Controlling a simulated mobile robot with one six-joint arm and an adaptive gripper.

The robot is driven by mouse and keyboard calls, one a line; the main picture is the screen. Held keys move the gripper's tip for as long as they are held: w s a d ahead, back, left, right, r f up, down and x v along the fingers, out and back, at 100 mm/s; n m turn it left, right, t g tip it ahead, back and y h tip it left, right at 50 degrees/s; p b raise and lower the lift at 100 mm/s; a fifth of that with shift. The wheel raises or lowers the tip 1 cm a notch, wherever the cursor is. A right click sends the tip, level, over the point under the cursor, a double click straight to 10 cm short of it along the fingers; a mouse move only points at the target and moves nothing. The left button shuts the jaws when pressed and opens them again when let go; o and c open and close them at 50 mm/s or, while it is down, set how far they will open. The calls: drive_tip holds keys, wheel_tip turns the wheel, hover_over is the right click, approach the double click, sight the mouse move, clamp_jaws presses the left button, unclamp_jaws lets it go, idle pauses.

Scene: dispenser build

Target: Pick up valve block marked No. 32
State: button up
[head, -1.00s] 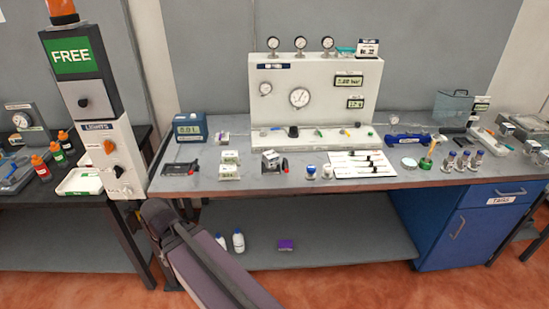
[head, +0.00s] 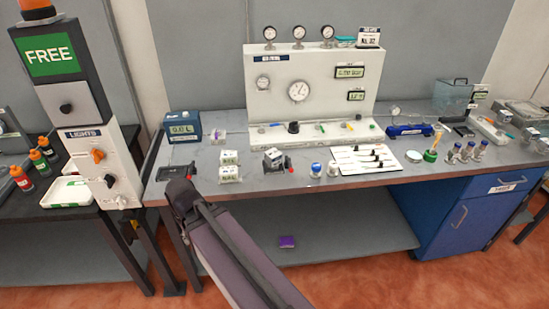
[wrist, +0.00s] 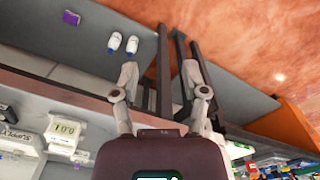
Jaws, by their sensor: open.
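Small pale blocks with dark marks stand on the bench in the head view: one block (head: 229,157) behind another block (head: 229,174). A third block (head: 273,155) sits in a dark holder with a red part. The marks are too small to read, so I cannot tell which is No. 32. My gripper (wrist: 160,72) is open and empty in the wrist view, with no block between its fingers. It appears near the bench's front edge, with the lower shelf and floor beyond it. The head view shows my arm but not the gripper.
A gauge panel (head: 312,85) stands at the back of the bench. A blue display box (head: 184,128) and a dark holder (head: 176,170) are at left. A light tower (head: 88,140) marked FREE stands left. White bottles (wrist: 123,43) are on the lower shelf.

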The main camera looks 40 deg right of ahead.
drive_tip(key=shift+d, duration=0.2)
drive_tip(key=o, duration=0.6)
drive_tip(key=shift+d, duration=0.1)
drive_tip(key=w+d+m+t+y+b, duration=0.2)
drive_tip(key=w+d+m+t, duration=0.2)
drive_tip(key=d+m, duration=0.6)
drive_tip(key=w+d+m+t+y+b, duration=0.1)
drive_tip(key=w+d+m+t+b, duration=0.25)
drive_tip(key=d+m, duration=0.6)
drive_tip(key=s+d+r+m+t+h+b, duration=0.1)
drive_tip(key=d+m+t+h, duration=0.1)
drive_tip(key=d+m, duration=0.6)
drive_tip(key=s+d+r+m+t+h+b, duration=0.1)
drive_tip(key=d+m+t, duration=0.3)
drive_tip(key=d+m, duration=0.5)
drive_tip(key=s+d+r+h, duration=0.1)
drive_tip(key=d, duration=0.5)
drive_tip(key=shift+s+d+r, duration=0.25)
drive_tip(key=shift+b, duration=0.3)
